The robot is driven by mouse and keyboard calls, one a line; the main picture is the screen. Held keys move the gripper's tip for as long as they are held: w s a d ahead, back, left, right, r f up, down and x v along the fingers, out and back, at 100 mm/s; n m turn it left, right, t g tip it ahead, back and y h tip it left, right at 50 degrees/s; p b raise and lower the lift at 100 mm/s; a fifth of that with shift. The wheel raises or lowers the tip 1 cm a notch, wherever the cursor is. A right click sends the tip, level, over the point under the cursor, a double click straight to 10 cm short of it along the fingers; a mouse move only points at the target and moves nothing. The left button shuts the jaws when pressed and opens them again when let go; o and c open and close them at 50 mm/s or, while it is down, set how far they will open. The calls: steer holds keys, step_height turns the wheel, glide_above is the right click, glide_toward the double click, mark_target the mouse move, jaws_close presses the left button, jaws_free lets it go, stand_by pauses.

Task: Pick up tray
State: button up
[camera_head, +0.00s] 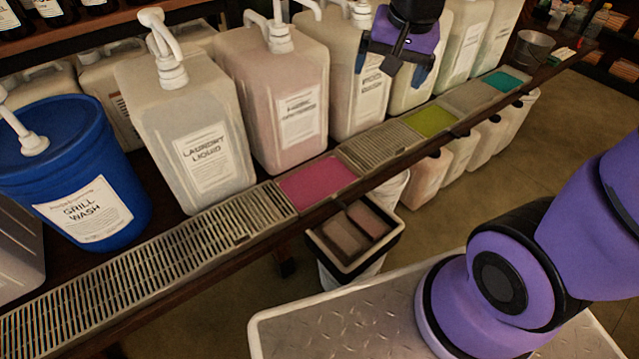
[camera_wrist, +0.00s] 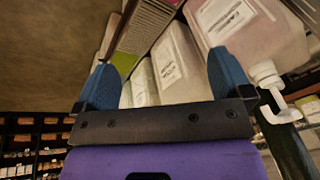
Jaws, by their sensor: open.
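A row of drip trays runs along the shelf's front edge in the head view. A slotted grey tray (camera_head: 150,265) lies at the left, then a pink tray (camera_head: 318,182), a second slotted tray (camera_head: 382,145), a yellow-green tray (camera_head: 431,121), a pale grey tray (camera_head: 469,97) and a teal tray (camera_head: 503,81). My gripper (camera_head: 392,68) is open and empty, raised in front of the pump containers and above the tray row. In the wrist view my gripper's blue fingers (camera_wrist: 163,75) are spread apart; the slotted tray (camera_wrist: 148,22) and the yellow-green tray (camera_wrist: 125,62) show beyond them.
Large pump containers, such as the laundry liquid (camera_head: 190,125) and a pinkish one (camera_head: 275,95), stand behind the trays. A blue grill wash bucket (camera_head: 75,150) is at left. A metal bucket (camera_head: 533,48) stands at the far end. A black-rimmed bin (camera_head: 355,235) sits below the shelf.

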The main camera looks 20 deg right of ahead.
steer(key=w+a+f+m+g, duration=0.1)
steer(key=w+a+f+m, duration=0.15)
steer(key=f, duration=0.55)
steer(key=w+a+f+m+g, duration=0.15)
steer(key=w+f, duration=0.25)
steer(key=f, duration=0.4)
steer(key=m, duration=0.5)
glide_above(340, 201)
step_height(340, 201, down, 16)
steer(key=shift+g, duration=0.35)
steer(key=shift+s+a+f, duration=0.1)
steer(key=shift+a+f, duration=0.05)
steer(key=shift+f, duration=1.4)
steer(key=shift+s+a+f, duration=0.1)
steer(key=shift+f, duration=1.4)
steer(key=shift+w+d+f, duration=0.1)
steer(key=shift+f, duration=1.2)
steer(key=shift+w+d+f, duration=0.1)
steer(key=shift+f, duration=1.15)
steer(key=c, duration=1.1)
steer(key=shift+r, duration=0.2)
